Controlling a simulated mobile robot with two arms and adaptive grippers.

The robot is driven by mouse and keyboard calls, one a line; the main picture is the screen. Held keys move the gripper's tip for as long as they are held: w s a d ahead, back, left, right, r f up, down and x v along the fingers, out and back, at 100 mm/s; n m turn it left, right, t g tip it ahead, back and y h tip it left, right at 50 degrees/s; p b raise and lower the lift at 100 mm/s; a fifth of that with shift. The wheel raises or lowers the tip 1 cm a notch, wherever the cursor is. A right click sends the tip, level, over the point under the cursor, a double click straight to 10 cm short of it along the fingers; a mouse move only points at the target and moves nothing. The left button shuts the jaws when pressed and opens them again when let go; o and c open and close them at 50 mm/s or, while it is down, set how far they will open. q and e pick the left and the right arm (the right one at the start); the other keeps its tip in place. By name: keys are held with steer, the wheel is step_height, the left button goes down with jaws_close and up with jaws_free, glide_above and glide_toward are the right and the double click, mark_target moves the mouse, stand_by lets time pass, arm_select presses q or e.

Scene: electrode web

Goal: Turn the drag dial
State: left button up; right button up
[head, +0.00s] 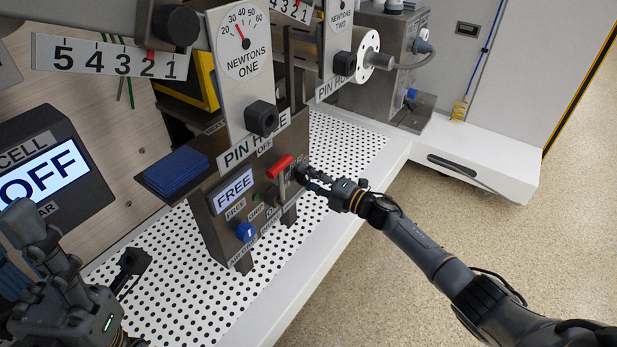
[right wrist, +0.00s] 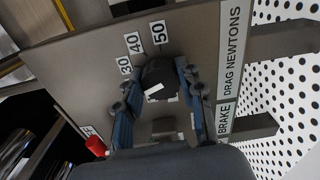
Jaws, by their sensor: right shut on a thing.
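The drag dial (right wrist: 160,80) is a dark knob with a white mark, on a grey panel beside the label DRAG NEWTONS (right wrist: 231,60). Numbers 30, 40 and 50 (right wrist: 158,32) stand around its upper side. My right gripper (right wrist: 158,88) is shut on the dial, with one blue-lined finger on each side. In the head view my right gripper (head: 312,180) reaches the right end of the panel and mostly hides the dial.
A gauge marked NEWTONS ONE (head: 240,45) stands above. The perforated tabletop (head: 345,145) is clear behind the right gripper.

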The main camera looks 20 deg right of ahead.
steer(key=o, duration=1.2)
steer(key=v, duration=1.2)
steer(key=shift+d, duration=0.1)
